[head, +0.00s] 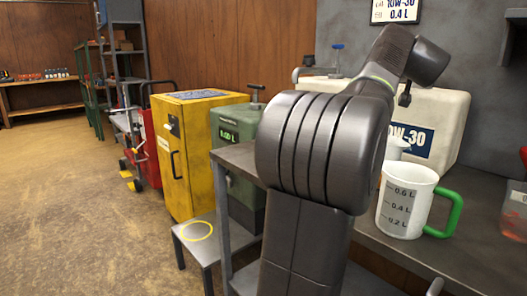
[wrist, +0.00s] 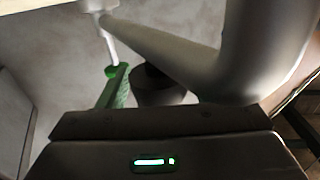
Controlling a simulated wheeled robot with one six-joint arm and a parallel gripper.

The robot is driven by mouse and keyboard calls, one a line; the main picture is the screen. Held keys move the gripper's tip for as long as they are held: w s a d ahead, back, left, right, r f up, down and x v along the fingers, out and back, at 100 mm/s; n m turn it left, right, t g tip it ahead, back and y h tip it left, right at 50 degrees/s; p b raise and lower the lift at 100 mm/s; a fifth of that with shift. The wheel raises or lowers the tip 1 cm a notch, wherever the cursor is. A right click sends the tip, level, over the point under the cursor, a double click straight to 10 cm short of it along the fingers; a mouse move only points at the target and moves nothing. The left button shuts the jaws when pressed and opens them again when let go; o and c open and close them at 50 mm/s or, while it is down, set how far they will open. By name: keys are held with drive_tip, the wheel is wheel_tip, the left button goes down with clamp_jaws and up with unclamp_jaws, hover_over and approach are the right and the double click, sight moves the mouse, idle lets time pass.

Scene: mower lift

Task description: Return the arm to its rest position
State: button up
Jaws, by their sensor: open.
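My arm (head: 325,160) rises in front of the bench in the head view, bends at a large ribbed joint and reaches up and right. Its far end is partly hidden behind the links. In the wrist view my gripper (wrist: 160,125) shows as a dark body with a lit green strip across the bottom. Its jaws are open, and I see nothing held between them. A pale curved form and a green textured piece (wrist: 115,88) lie beyond it; I cannot tell what they are. The white measuring jug (head: 405,200) with a green handle stands upright on the bench (head: 460,245), right of my arm.
A large white 10W-30 container (head: 445,120) stands behind my arm. A green unit with a display (head: 232,130), a yellow cabinet (head: 185,160) and a small stool (head: 195,231) stand left. A reddish translucent container (head: 514,215) is at the right edge. The left floor is open.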

drive_tip(key=shift+w+d+r+m+h+p, duration=0.15)
drive_tip(key=shift+m+h+p, duration=0.3)
drive_tip(key=shift+p, duration=1.25)
drive_tip(key=shift+p, duration=0.3)
